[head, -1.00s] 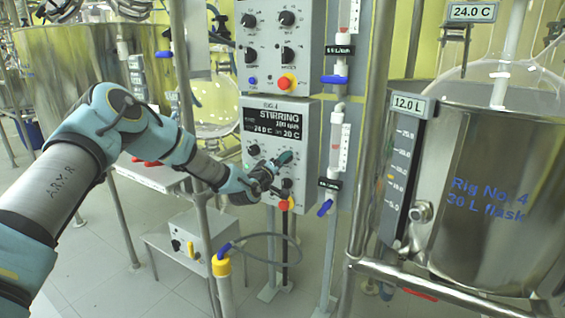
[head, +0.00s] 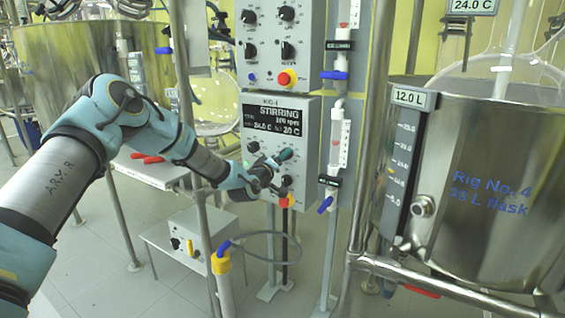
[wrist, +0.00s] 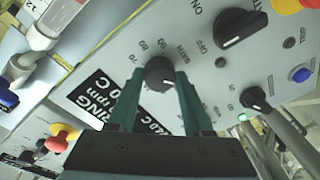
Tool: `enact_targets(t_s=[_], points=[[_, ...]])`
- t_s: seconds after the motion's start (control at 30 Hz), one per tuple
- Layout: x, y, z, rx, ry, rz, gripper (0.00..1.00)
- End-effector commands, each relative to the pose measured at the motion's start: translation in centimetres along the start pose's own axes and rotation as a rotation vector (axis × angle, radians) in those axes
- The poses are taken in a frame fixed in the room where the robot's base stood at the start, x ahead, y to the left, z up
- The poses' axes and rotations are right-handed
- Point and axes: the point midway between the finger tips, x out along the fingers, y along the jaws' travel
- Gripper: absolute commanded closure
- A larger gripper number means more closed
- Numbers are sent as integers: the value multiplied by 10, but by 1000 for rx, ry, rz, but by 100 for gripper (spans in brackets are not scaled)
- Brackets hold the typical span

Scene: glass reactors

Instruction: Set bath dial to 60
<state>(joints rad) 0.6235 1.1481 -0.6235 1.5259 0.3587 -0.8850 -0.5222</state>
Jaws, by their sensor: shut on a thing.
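The bath dial (wrist: 160,73) is a round black knob marked BATH, with printed numbers around it, on the white control box (head: 310,140). My gripper (wrist: 160,84) is shut on this dial, one green finger on each side of it in the wrist view. In the head view, my gripper (head: 282,168) is at the lower front of the box and hides the dial. The box's display (head: 271,121) shows STIRRING, with 24.0 C at left and 20 C at right. A pale mark shows on the knob, but I cannot read its exact setting.
A larger black ON/OFF knob (wrist: 240,25), a small knob (wrist: 254,98) and a blue button (wrist: 300,75) are close by on the panel. A steel vessel (head: 480,190) stands at right. A steel post (head: 186,70) rises beside my arm.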

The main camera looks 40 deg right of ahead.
Motion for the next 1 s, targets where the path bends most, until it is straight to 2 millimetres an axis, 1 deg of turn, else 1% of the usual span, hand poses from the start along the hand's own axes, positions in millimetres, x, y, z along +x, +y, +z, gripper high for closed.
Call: enact_targets(t_s=[0.03, 0.2, 1.0], points=[[0, -3, 3, 33, 2, 4, 100], [0, -5, 4, 174, 10, 13, 100], [0, -8, 3, 932, 46, 65, 100]])
